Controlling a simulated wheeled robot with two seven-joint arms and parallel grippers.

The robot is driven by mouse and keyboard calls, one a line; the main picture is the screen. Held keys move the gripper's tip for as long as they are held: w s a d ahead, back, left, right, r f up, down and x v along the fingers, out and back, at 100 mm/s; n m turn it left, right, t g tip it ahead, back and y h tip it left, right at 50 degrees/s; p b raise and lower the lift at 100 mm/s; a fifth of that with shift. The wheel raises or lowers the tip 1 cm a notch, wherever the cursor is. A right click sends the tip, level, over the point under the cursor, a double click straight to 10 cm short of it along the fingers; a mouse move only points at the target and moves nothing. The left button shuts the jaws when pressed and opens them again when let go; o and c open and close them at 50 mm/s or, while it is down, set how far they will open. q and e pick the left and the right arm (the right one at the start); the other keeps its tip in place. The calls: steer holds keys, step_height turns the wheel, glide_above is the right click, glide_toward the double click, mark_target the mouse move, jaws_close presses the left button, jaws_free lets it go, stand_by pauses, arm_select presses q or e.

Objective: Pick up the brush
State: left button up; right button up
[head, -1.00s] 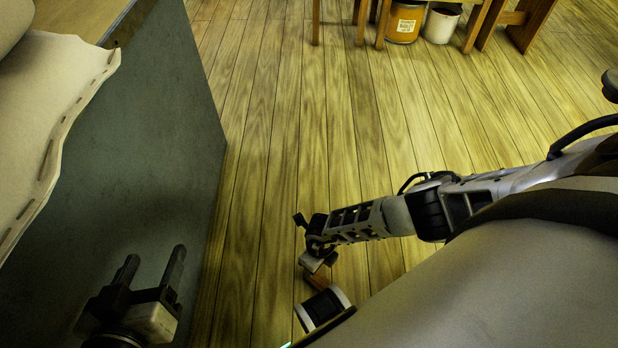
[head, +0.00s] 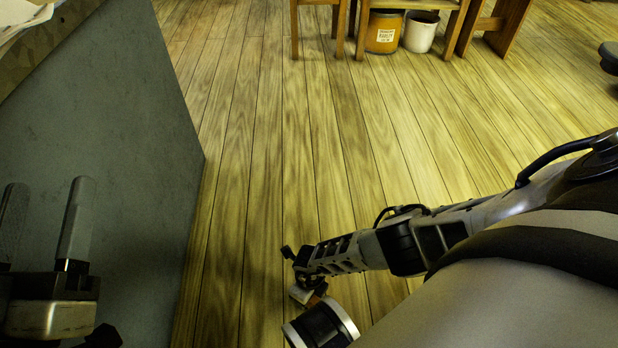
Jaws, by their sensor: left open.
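I see no brush that I can make out in the head view. My left gripper (head: 45,195) is at the lower left, its two grey fingers pointing up and apart, with nothing between them. It is in front of the grey side panel of a bench or cabinet. My right arm comes in from the right and reaches down over the floor. Its far end is small and partly hidden, and I cannot tell its jaws. A small orange-brown piece (head: 318,291) shows by that end; I cannot tell what it is.
The grey side panel (head: 115,110) fills the left, with a pale cloth or sack (head: 28,14) on top at the upper left. Wooden furniture stands at the back, with an orange labelled tub (head: 383,32) and a white bucket (head: 420,32) beneath. The plank floor (head: 290,130) between is clear.

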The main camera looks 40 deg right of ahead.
step_height(320, 180, down, 3)
steer(key=shift+w+f+b, duration=0.1)
steer(key=shift+b, duration=0.9)
arm_select(q)
steer(key=r+m+h, duration=0.1)
steer(key=m+h, duration=0.1)
steer(key=s+r+m+h, duration=0.1)
steer(key=r+m, duration=0.1)
steer(key=r+m+h, duration=0.2)
steer(key=shift+s+d+m+h, duration=0.1)
steer(key=shift+s+m+h, duration=0.2)
steer(key=shift+s+m, duration=0.1)
arm_select(e)
steer(key=c, duration=1.2)
steer(key=shift+r, duration=0.2)
step_height(320, 180, up, 4)
steer(key=p, duration=0.4)
steer(key=shift+r, duration=0.1)
arm_select(q)
step_height(320, 180, down, 12)
steer(key=n+g+y+p, duration=0.4)
steer(key=n+y, duration=0.4)
steer(key=n, duration=0.2)
steer(key=shift+s+g+p, duration=0.3)
steer(key=shift+p, duration=0.25)
arm_select(e)
step_height(320, 180, up, 6)
steer(key=shift+f, duration=0.25)
